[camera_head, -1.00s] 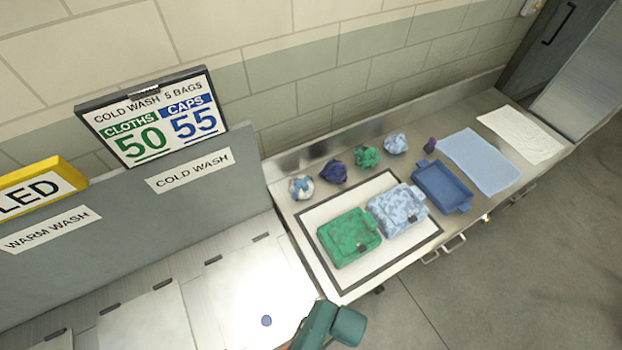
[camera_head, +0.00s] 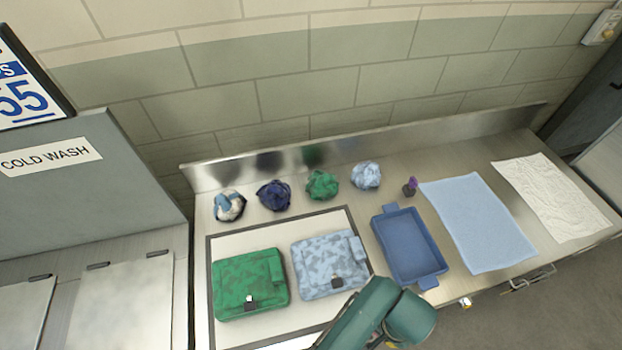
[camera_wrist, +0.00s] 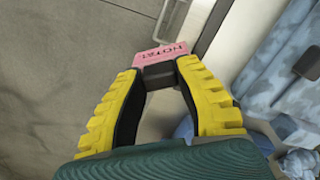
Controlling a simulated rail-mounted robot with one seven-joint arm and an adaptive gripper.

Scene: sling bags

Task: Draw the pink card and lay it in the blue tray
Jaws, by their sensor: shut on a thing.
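The pink card (camera_wrist: 160,53), with dark printing on it, is held at the fingertips of my gripper (camera_wrist: 158,74) in the wrist view. A dark block shows between the fingers just below the card; I cannot tell whether it is part of the card. The yellow fingers are closed on this piece. The blue tray (camera_head: 410,246) lies empty on the metal counter in the head view, right of the light blue bag. My green arm shows at the bottom of the head view, in front of the counter; it hides the gripper and card there.
A green camouflage bag (camera_head: 250,282) and a light blue camouflage bag (camera_head: 328,264) lie on a dark-bordered white mat (camera_head: 228,243). Several crumpled cloths stand behind them. A small purple-topped item (camera_head: 410,187), a blue cloth (camera_head: 478,222) and a white cloth (camera_head: 553,196) lie near the tray.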

